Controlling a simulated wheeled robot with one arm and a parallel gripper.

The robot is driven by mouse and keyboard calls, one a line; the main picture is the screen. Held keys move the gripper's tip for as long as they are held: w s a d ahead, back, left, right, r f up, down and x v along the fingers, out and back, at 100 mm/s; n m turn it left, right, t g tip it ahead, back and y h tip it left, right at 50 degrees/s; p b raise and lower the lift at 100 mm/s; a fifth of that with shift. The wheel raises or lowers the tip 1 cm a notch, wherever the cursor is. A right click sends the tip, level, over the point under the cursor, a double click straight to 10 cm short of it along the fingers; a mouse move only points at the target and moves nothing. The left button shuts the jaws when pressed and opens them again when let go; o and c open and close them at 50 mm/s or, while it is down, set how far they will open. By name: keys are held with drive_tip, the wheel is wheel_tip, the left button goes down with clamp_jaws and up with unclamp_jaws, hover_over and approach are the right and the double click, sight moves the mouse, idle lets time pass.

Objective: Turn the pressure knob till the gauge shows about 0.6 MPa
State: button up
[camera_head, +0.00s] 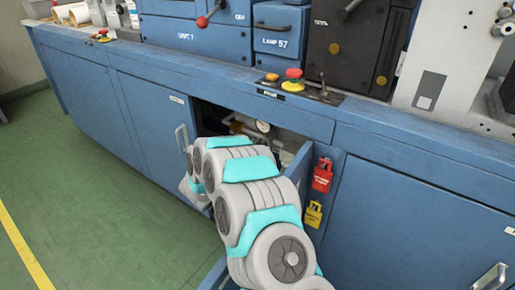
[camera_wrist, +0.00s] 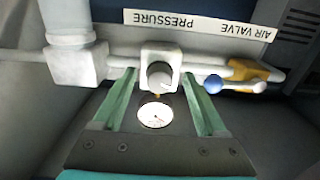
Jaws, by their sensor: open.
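The pressure knob (camera_wrist: 160,75) is a dark round knob with a pale end face on a light regulator body (camera_wrist: 152,58), under an upside-down PRESSURE label (camera_wrist: 165,20) in the wrist view. The white-faced gauge (camera_wrist: 155,112) sits just below it there; its needle is too small to read. In the head view my arm hides the gripper and knob.
A blue ball-ended lever (camera_wrist: 213,84) and a yellow valve part (camera_wrist: 246,72) lie right of the knob, near the right finger. Cabinet walls enclose the space. A red tag (camera_head: 322,175) and yellow tag (camera_head: 312,214) hang right of the opening. Green floor (camera_head: 110,200) is clear at left.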

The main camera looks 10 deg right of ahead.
clamp_jaws()
idle(0.6)
